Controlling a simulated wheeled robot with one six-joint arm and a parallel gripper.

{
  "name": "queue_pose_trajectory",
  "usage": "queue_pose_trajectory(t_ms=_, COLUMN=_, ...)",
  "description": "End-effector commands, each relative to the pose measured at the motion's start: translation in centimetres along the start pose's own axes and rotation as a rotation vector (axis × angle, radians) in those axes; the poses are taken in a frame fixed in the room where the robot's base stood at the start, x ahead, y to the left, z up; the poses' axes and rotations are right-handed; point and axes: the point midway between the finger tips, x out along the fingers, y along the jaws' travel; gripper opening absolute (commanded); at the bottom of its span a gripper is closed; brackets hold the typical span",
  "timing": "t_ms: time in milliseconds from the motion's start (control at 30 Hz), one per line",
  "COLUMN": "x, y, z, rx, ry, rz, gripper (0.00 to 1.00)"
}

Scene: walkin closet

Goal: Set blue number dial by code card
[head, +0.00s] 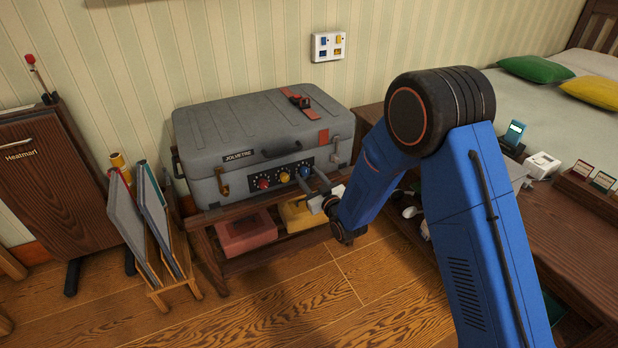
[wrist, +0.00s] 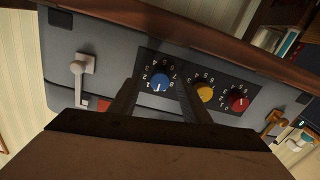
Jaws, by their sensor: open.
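A grey hard case (head: 260,130) stands closed on a low wooden bench, with a black dial panel on its front. The panel has a red dial (head: 263,183), a yellow dial (head: 284,177) and a blue dial (head: 304,171). My gripper (head: 311,182) is open at the panel, with its fingers around the blue dial. In the wrist view the blue dial (wrist: 160,83) sits between the fingers, contact unclear. Its white pointer faces the lower picture edge; the exact number is unclear. A white wall card (head: 328,46) has small blue, yellow and red marks, too small to read.
Red (head: 246,232) and yellow (head: 302,213) boxes sit on the shelf below the case. A wooden rack (head: 160,255) with boards stands at left. A low wooden table (head: 510,215) with small items is at right. The floor in front is clear.

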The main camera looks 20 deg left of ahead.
Motion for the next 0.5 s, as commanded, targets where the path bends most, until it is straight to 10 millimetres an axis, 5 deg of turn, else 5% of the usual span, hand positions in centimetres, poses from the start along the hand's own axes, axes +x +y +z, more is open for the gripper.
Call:
queue_pose_trajectory(t_ms=200, x=0.01, y=0.0, z=-0.01, rx=0.0, ry=0.0, rz=0.0, gripper=0.43)
queue_pose_trajectory(t_ms=367, x=0.0, y=-0.01, z=-0.01, rx=0.0, ry=0.0, rz=0.0, gripper=0.05)
queue_pose_trajectory(t_ms=500, x=-0.01, y=-0.01, z=-0.01, rx=0.001, ry=0.0, rz=0.0, gripper=0.02)
